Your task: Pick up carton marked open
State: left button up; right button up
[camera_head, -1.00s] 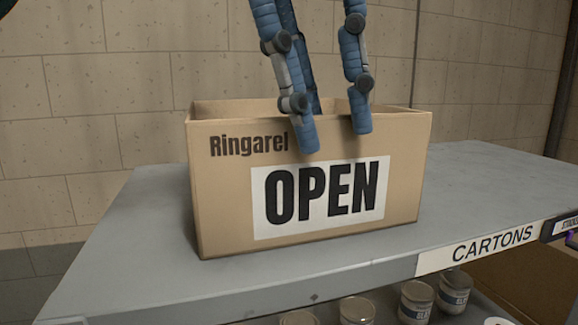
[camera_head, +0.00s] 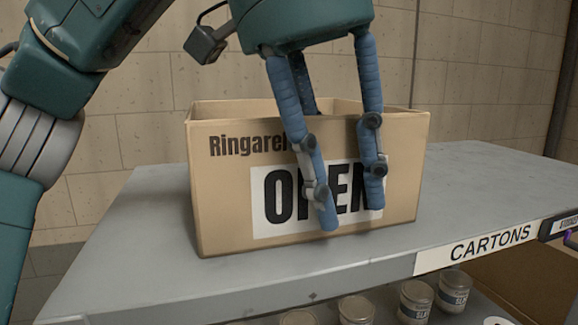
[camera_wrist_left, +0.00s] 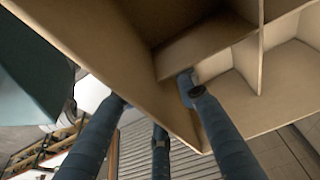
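The brown carton (camera_head: 222,205) marked "Ringarel" and OPEN stands upright on the grey shelf (camera_head: 130,235), with its top open. My left gripper (camera_head: 350,205) is over its front wall, pointing down. Two blue fingers hang outside, in front of the OPEN label, and partly cover it. The third finger goes down behind the front wall, its tip hidden in the head view. The left wrist view shows the carton's inside with dividers (camera_wrist_left: 205,48) and one finger inside. The fingers of the left gripper (camera_wrist_left: 160,108) are spread, with no clear grip on the wall. My right gripper is out of view.
A CARTONS label (camera_head: 490,248) is on the shelf's front edge. Several cans (camera_head: 415,300) stand on a lower level, beside another brown box (camera_head: 520,280). A block wall (camera_head: 130,110) is behind. The shelf top is clear left and right of the carton.

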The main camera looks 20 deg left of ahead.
pick_arm(q)
jog(key=shift+c, duration=0.2)
jog(key=shift+s, duration=0.15)
grip_shut()
jog(key=shift+r, duration=0.1)
